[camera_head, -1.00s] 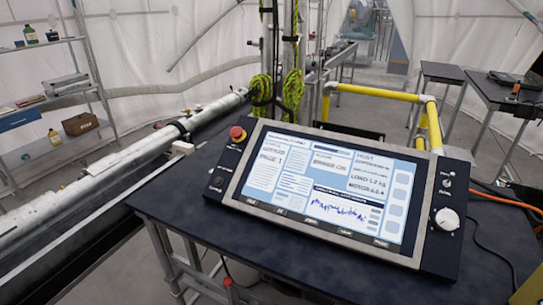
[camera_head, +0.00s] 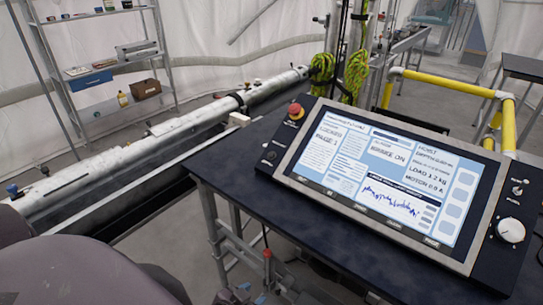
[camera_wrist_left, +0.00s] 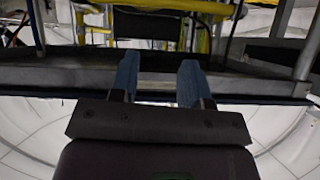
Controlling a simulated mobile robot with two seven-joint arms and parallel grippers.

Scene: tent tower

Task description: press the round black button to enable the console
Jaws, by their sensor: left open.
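The console (camera_head: 385,178) lies tilted on a dark table, with its screen lit. A small round black button (camera_head: 271,156) sits on its left side panel, below a red mushroom knob (camera_head: 296,111). A white dial (camera_head: 510,230) is on its right panel. My left arm comes in at the lower left. My left gripper (camera_head: 242,297) is at the bottom edge, in front of and lower than the tabletop, apart from the button. In the left wrist view my left gripper (camera_wrist_left: 159,70) has two blue fingers apart with nothing between them. The button does not show there. My right gripper is not in view.
The table's (camera_head: 235,165) near edge and metal legs stand between my left gripper and the console. A long grey pipe (camera_head: 195,125) runs along the left. A yellow rail (camera_head: 450,84) stands behind the console. Bare tabletop lies left of the console.

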